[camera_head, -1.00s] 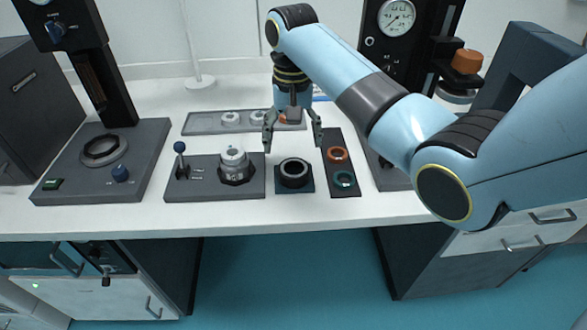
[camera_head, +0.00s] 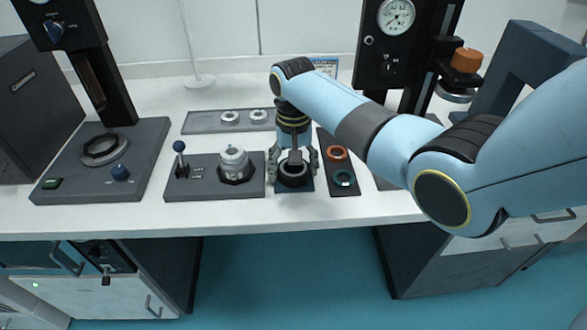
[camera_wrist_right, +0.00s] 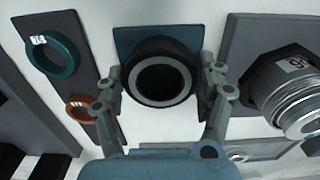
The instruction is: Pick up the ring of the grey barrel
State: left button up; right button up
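A thick black ring with a grey inner band (camera_head: 293,180) lies on a small dark blue pad (camera_head: 306,189) on the table; it also shows in the right wrist view (camera_wrist_right: 162,80). My right gripper (camera_head: 293,167) points down over this ring. Its fingers are spread, one on each side of the ring, and in the right wrist view the gripper (camera_wrist_right: 166,76) looks open; I cannot tell whether the fingers touch it. A grey metal barrel (camera_head: 234,160) stands in a dark hex base on a plate to the left; it shows at the right edge in the wrist view (camera_wrist_right: 300,108). My left gripper is not in view.
A dark strip holding an orange ring (camera_head: 337,153) and a green ring (camera_head: 343,178) lies close to the right of the pad. A grey tray (camera_head: 200,122) with light round pieces lies behind. A blue-knobbed lever (camera_head: 179,147) stands left. Tall instruments flank the table.

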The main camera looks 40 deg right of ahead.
jog(key=c, duration=0.5)
